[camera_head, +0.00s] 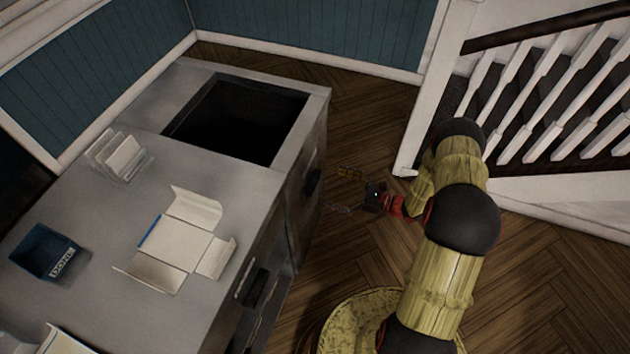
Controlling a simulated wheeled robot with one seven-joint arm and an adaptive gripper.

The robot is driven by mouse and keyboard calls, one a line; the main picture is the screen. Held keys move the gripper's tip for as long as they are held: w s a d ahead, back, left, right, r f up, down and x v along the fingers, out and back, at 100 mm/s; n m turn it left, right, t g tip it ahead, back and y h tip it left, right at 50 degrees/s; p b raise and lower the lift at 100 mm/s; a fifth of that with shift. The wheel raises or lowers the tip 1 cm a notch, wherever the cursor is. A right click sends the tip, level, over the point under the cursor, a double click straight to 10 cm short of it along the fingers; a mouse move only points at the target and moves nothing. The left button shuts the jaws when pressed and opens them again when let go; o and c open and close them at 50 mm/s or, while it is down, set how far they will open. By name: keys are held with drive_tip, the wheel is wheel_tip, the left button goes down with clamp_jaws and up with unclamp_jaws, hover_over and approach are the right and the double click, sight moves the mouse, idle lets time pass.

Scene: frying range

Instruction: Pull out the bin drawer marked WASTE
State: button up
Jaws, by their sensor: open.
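The grey metal counter (130,215) runs along the left, its front facing right and seen at a steep angle. A dark handle (313,181) sits on the front panel below the counter's dark well. A second dark handle (254,287) sits nearer on the same front. No WASTE marking is readable, so I cannot tell which front is the waste bin drawer. No drawer visibly stands out. My gripper (343,190) is open and empty, its fingers pointing left toward the far handle. It looks a little apart from that handle.
On the counter are a dark rectangular well (240,118), an unfolded white carton (185,240), a rack of white cards (118,155) and a blue box marked DONE (43,251). Open wooden floor (370,115) lies right of the counter. A white stair railing (545,100) stands at the right.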

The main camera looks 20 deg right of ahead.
sight(318, 182)
drive_tip(key=b+x, duration=0.1)
drive_tip(key=x, duration=0.6)
drive_tip(key=shift+a+b, duration=0.15)
drive_tip(key=shift+b, duration=0.15)
drive_tip(key=shift+c, duration=0.4)
drive_tip(key=c, duration=1.5)
drive_tip(key=shift+c, duration=0.4)
